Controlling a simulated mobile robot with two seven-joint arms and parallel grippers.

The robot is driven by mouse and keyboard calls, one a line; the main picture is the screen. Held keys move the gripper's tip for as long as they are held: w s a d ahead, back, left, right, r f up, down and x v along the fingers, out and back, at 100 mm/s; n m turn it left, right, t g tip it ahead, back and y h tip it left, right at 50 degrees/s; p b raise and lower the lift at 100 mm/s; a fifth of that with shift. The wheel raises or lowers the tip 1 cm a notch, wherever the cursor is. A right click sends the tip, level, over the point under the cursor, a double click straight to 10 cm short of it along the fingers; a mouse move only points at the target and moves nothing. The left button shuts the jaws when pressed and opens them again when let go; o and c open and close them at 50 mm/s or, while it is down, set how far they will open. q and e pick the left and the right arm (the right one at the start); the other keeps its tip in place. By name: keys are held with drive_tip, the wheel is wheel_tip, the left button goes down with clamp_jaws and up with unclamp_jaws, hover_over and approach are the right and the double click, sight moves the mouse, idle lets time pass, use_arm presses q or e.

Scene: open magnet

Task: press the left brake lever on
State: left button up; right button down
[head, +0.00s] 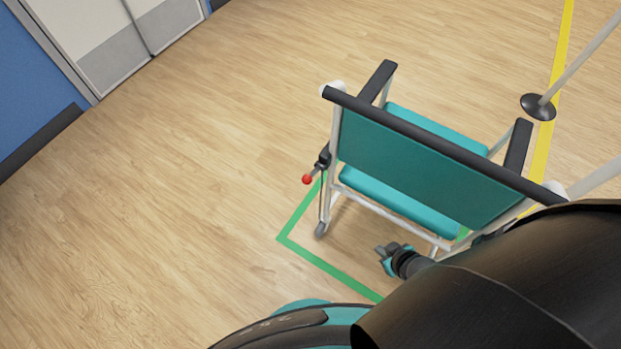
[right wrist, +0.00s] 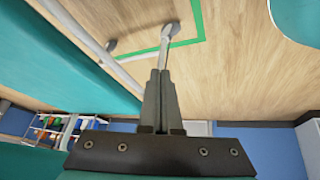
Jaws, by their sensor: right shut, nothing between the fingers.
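A wheeled chair with a teal backrest (head: 420,165) and white frame stands with its back toward me. The left brake lever (head: 307,179) has a red knob and sticks out from a dark bracket on the left rear post of the chair. My right gripper (head: 382,252) is low behind the chair, below the seat and well to the right of the lever, not touching it. In the right wrist view its fingers (right wrist: 160,75) are together and empty, with a chair leg and caster (right wrist: 170,31) beyond them. The lever is not visible there. My left gripper is not in view.
A green floor line (head: 325,262) runs around the chair's left and rear. A pole with a dark disc base (head: 538,106) stands at the right by a yellow line (head: 562,60). The wooden floor to the left is clear up to the blue wall (head: 30,85).

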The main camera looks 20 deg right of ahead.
drive_tip(key=w+r+n+t+y+b, duration=0.1)
drive_tip(key=w+r+t+y+b, duration=0.1)
drive_tip(key=w+r+b, duration=0.3)
drive_tip(key=w+r+t+y+b, duration=0.1)
drive_tip(key=w+r+t, duration=0.15)
drive_tip(key=w, duration=0.55)
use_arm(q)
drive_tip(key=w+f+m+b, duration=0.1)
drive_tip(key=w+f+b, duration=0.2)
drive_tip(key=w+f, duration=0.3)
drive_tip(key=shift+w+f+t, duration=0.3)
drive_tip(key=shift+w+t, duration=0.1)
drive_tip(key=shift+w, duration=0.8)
use_arm(e)
drive_tip(key=w+a+r+n+t+y, duration=0.1)
drive_tip(key=w+a+r+n+y, duration=0.2)
drive_tip(key=a+r+y, duration=0.4)
wheel_tip(320, 180, up, 4)
drive_tip(key=shift+a+r, duration=0.25)
drive_tip(key=shift+a, duration=0.05)
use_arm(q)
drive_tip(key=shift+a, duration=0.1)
use_arm(e)
drive_tip(key=shift+w, duration=0.15)
